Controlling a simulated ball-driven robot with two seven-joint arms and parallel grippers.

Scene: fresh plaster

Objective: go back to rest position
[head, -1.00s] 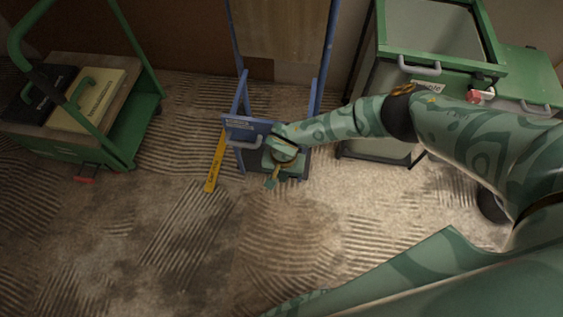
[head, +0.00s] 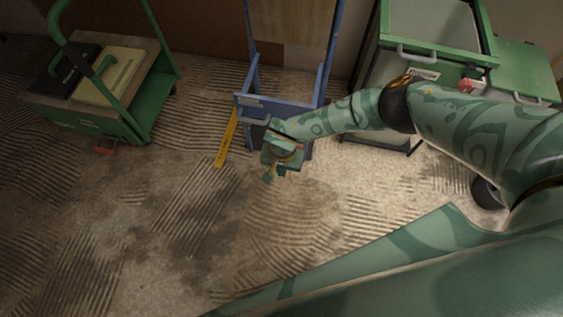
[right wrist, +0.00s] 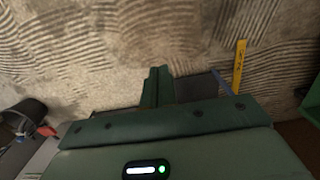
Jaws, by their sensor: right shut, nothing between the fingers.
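My right gripper (head: 275,176) hangs over the floor in the head view, just in front of the blue hand truck (head: 290,107). It points down and holds nothing. In the right wrist view its fingers (right wrist: 157,82) are together, with patterned floor beyond them. My right arm reaches in from the right side of the head view. My left gripper shows in neither view.
A green trolley (head: 150,112) carrying a black case (head: 66,70) and a yellowish case (head: 107,77) stands at the left. A yellow level (head: 226,139) lies by the hand truck. Green-rimmed bins (head: 440,45) stand at the right. The foreground floor is clear.

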